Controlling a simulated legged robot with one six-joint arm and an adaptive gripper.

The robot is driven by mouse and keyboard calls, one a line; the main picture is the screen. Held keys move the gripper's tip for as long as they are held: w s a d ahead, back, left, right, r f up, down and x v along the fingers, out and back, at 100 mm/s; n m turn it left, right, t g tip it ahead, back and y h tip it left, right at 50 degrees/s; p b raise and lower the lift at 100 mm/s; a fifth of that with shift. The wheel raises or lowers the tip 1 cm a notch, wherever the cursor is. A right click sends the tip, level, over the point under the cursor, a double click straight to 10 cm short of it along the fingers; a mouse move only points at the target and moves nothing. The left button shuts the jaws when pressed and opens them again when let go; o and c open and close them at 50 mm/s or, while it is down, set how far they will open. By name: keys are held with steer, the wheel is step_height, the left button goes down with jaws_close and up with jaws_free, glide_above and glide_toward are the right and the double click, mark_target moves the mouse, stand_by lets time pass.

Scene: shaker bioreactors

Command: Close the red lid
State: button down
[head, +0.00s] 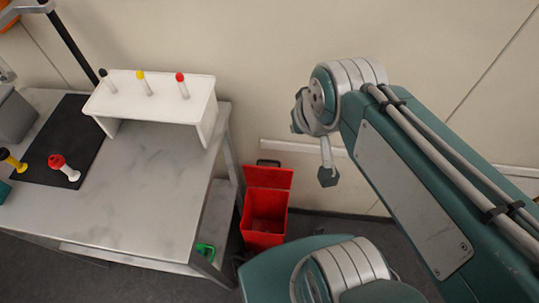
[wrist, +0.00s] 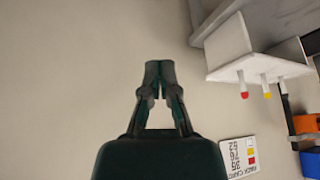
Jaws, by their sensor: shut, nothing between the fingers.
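The red bin (head: 265,220) stands on the floor just right of the table, in the head view. Its red lid (head: 268,177) is open, raised at the back near the wall, so the bin's inside shows. A dark handle (head: 268,162) sits at the lid's upper edge. My gripper (wrist: 160,68) is shut and empty in the wrist view, its fingers pointing toward the bare wall. In the head view the end of my arm hangs up and right of the bin, apart from the lid. The bin and lid are not in the wrist view.
The table (head: 140,190) left of the bin bears a white rack (head: 150,95) with several coloured-top pieces, and a black mat (head: 65,150). A green object (head: 205,252) lies low by the table leg. A printed card (wrist: 229,157) shows in the wrist view.

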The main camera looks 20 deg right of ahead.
steer(key=w+a+f+y, duration=0.1)
steer(key=w+a+f, duration=0.2)
steer(key=w+f, duration=0.5)
steer(key=m+g+h, duration=0.1)
steer(key=m+h, duration=0.2)
steer(key=m, duration=0.2)
glide_above(269, 173)
steer(key=w, duration=0.2)
step_height(269, 173, down, 30)
steer(key=x, duration=0.8)
steer(key=shift+d+f, duration=0.25)
steer(key=shift+d, duration=0.1)
